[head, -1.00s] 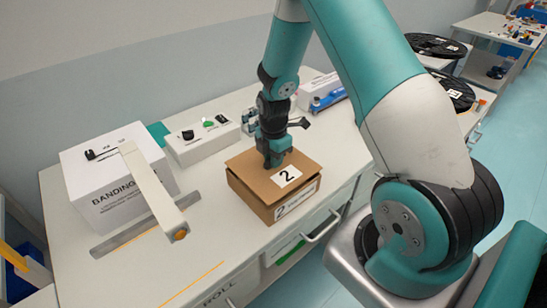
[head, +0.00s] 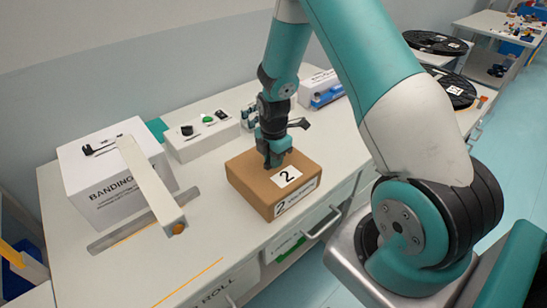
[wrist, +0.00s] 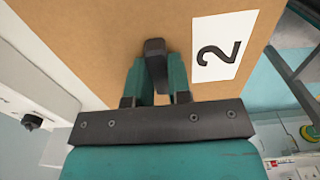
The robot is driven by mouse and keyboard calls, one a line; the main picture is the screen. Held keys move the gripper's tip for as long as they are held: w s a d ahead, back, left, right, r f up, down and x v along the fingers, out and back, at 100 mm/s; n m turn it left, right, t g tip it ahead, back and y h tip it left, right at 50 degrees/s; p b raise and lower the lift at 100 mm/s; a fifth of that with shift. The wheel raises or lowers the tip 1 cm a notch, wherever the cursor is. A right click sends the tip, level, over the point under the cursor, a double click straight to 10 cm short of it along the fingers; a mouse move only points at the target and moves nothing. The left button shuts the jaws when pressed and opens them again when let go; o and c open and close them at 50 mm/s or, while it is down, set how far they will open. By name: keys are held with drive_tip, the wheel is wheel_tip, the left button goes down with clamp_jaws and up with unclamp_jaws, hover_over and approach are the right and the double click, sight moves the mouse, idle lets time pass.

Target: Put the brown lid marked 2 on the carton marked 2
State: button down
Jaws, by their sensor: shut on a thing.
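The brown lid marked 2 (head: 258,182) lies on top of the brown carton marked 2 (head: 250,203), and their edges look lined up all round in the head view. A white label with a 2 is on the lid's top, and another is on the carton's side. My gripper (head: 273,163) is over the lid's middle, pointing down. In the wrist view my gripper (wrist: 155,85) is shut on the lid's dark knob (wrist: 155,48), with the lid's brown top (wrist: 80,40) beyond. The carton's inside is hidden.
A white banding box (head: 115,190) stands at the left, with a pale arm-like bar (head: 150,185) before it. A low white box (head: 200,140) with small parts sits behind the carton. Black reels (head: 450,90) lie at the right. The bench front is clear.

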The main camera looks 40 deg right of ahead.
drive_tip(key=shift+f, duration=0.2)
drive_tip(key=c, duration=1)
unclamp_jaws()
drive_tip(key=shift+r, duration=0.1)
wheel_tip(320, 180, up, 17)
drive_tip(key=shift+r+b, duration=0.2)
drive_tip(key=shift+b, duration=0.95)
drive_tip(key=s+a+r+m+y, duration=0.1)
drive_tip(key=s+a+r+m, duration=0.1)
drive_tip(key=s+a+r, duration=0.3)
drive_tip(key=s+a+m+y, duration=0.1)
drive_tip(key=s+a+m, duration=0.15)
drive_tip(key=a, duration=0.55)
drive_tip(key=s+a+r+m, duration=0.1)
drive_tip(key=s+a+m, duration=0.1)
drive_tip(key=s, duration=0.3)
drive_tip(key=s+a+r+m+y, duration=0.1)
drive_tip(key=s+a+m, duration=0.1)
drive_tip(key=s+a, duration=0.2)
drive_tip(key=s+a+r+m+y, duration=0.1)
drive_tip(key=s+a+m, duration=0.1)
drive_tip(key=s, duration=0.3)
drive_tip(key=shift+s+a+r+m, duration=0.1)
drive_tip(key=shift+s+a+m, duration=0.1)
drive_tip(key=shift+a, duration=0.2)
drive_tip(key=shift+s+a+m, duration=0.1)
drive_tip(key=shift+a+m, duration=0.05)
drive_tip(key=shift+a, duration=0.25)
